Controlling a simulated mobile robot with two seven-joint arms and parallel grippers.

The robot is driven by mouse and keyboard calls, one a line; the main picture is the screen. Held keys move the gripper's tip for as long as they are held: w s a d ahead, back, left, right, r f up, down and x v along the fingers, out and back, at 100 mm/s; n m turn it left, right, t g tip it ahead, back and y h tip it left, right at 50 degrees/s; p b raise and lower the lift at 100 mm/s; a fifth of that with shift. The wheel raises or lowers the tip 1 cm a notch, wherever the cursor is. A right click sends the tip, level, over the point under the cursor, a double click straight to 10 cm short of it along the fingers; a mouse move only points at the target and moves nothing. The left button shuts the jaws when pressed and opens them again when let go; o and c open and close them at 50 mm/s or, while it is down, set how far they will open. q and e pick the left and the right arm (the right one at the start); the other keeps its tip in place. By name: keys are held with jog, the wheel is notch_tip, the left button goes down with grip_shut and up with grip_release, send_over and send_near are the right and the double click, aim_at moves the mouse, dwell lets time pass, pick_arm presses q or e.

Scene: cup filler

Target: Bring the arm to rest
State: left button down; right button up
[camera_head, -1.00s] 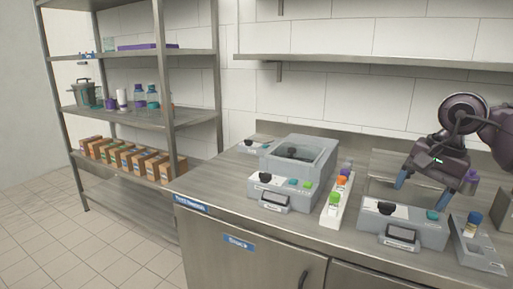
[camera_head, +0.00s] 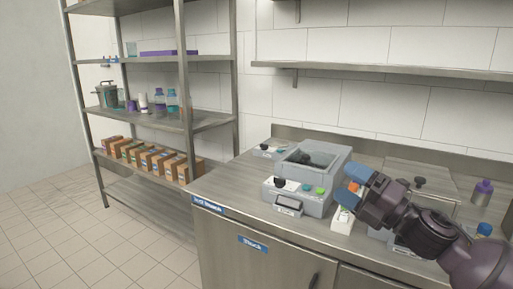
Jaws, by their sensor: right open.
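My right arm comes in from the lower right, and my right gripper (camera_head: 356,187) points up and left with its blue fingertips over the metal counter (camera_head: 232,190). My left gripper is not in view.
A second machine (camera_head: 379,234) is mostly hidden behind my right arm. A purple-capped bottle (camera_head: 481,194) stands at the back right. A metal shelf rack (camera_head: 184,80) with boxes and bottles stands at the left. A wall shelf (camera_head: 400,70) runs above the counter. The tiled floor at left is clear.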

jog(key=s+d+f+m+t+h+p, duration=0.1)
jog(key=s+d+f+m+h, duration=0.2)
jog(key=f+m, duration=0.4)
jog(key=s+d+f+m+h+p, duration=0.1)
jog(key=s+f+m+h, duration=0.35)
jog(key=f+m, duration=0.3)
jog(key=s+d+f+m+t+h+p, duration=0.1)
jog(key=s+d+f+m+h, duration=0.1)
jog(key=f+m+h, duration=0.35)
pick_arm(q)
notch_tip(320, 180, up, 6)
jog(key=p, duration=0.2)
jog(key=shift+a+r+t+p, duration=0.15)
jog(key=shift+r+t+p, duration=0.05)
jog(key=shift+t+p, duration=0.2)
pick_arm(e)
jog(key=s+f+m+g+h, duration=0.1)
jog(key=s+f+m, duration=0.2)
jog(key=s+f, duration=0.2)
jog(key=s+d+f+m+g+h, duration=0.1)
jog(key=s+f, duration=0.4)
jog(key=s, duration=0.7)
jog(key=s+d+f+m+g, duration=0.1)
jog(key=s+f+m+g, duration=0.2)
jog(key=s+f+m, duration=0.2)
jog(key=s, duration=0.3)
jog(key=shift+s+f+m+h, duration=0.2)
jog(key=shift+f+m+h, duration=0.1)
jog(key=shift+f+h, duration=0.1)
